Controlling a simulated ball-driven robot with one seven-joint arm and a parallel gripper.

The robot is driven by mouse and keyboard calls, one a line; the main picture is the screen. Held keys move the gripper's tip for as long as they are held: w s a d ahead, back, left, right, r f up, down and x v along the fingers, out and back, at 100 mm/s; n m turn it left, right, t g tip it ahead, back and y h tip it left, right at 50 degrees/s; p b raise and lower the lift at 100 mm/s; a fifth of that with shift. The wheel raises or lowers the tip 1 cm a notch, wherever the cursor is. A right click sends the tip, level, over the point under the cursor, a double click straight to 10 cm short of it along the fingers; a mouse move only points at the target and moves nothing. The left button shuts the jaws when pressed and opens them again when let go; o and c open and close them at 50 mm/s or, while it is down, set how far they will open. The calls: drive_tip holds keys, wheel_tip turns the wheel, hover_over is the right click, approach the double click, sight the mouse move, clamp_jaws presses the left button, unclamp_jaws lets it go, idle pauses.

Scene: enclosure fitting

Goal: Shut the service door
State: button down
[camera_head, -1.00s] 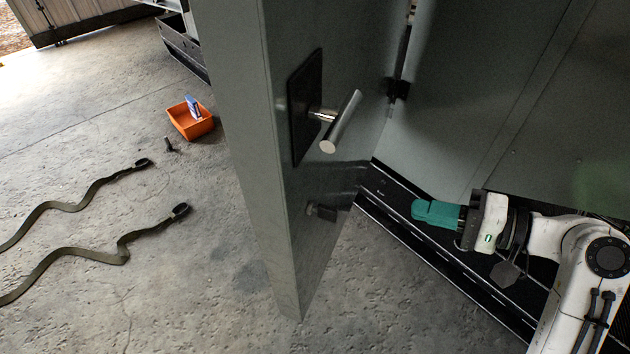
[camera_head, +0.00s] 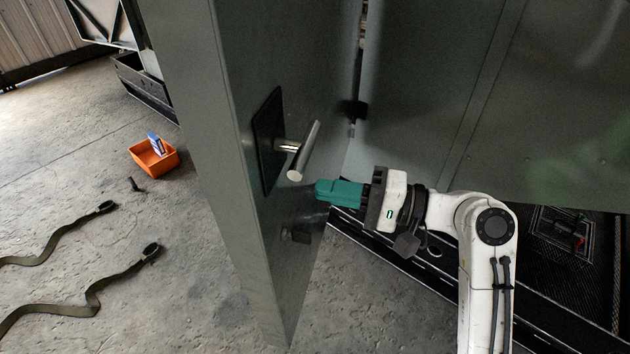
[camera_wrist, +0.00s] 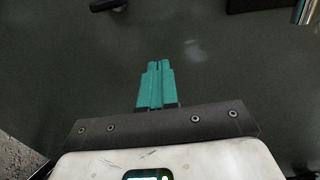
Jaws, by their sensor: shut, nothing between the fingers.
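The grey-green service door (camera_head: 215,200) stands open in the head view, its free edge toward me. A metal lever handle (camera_head: 305,150) on a dark plate (camera_head: 268,140) sticks out from its face. My gripper (camera_head: 320,190), with teal fingers, is shut and empty. It is to the right of the door face, just below the handle. I cannot tell whether the fingertips touch the door. In the wrist view the shut fingers (camera_wrist: 157,70) point at the broad door surface (camera_wrist: 220,75); a dark fitting (camera_wrist: 107,5) shows at the top edge.
The enclosure's grey wall (camera_head: 430,90) stands behind my arm, with a black sill (camera_head: 400,250) below it. An orange bin (camera_head: 155,160) holding a blue and white box and two straps (camera_head: 95,300) lie on the concrete floor left of the door.

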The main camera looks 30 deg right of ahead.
drive_tip(key=shift+x, duration=1.55)
drive_tip(key=shift+w+a, duration=0.1)
